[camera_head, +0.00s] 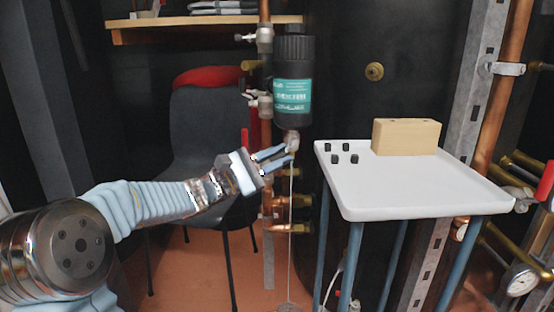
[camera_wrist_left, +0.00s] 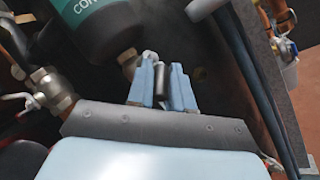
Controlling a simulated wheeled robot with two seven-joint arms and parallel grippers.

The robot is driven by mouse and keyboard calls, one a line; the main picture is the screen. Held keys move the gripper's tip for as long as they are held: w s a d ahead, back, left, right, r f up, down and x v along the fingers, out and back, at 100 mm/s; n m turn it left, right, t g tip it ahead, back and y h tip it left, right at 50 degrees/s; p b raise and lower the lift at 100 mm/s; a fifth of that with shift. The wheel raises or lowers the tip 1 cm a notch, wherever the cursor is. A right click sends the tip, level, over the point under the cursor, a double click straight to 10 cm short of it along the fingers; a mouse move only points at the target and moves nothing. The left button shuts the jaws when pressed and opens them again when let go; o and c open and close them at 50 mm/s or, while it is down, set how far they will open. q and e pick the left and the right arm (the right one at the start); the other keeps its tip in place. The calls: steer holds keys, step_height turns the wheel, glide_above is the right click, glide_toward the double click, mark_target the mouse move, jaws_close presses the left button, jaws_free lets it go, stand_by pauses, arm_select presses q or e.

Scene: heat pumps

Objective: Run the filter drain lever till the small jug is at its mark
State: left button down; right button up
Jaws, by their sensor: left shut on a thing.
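The filter is a black canister (camera_head: 292,75) with a teal label, upright on the copper pipework. Its drain fitting (camera_head: 291,139) is at the bottom. My left gripper (camera_head: 286,155) is just below it, shut on a small dark lever, which shows between the blue fingers in the left wrist view (camera_wrist_left: 161,84). A thin pale stream (camera_head: 291,230) falls straight down from the drain. At the bottom edge, a small greyish shape (camera_head: 289,307) under the stream may be the small jug. It is mostly cut off, so its level and mark cannot be read. My right gripper is out of view.
A white tray table (camera_head: 400,190) with a wooden block (camera_head: 406,136) and several small black pieces stands right of the filter. A dark chair (camera_head: 208,130) is behind my arm. Copper pipes and a large dark tank (camera_head: 385,35) stand close behind.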

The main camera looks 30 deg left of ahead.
arm_select(q)
steer(key=shift+d+f, duration=0.1)
steer(key=shift+f, duration=0.05)
steer(key=c, duration=1.1)
jaws_free()
steer(key=v, duration=1.4)
steer(key=shift+p, duration=0.4)
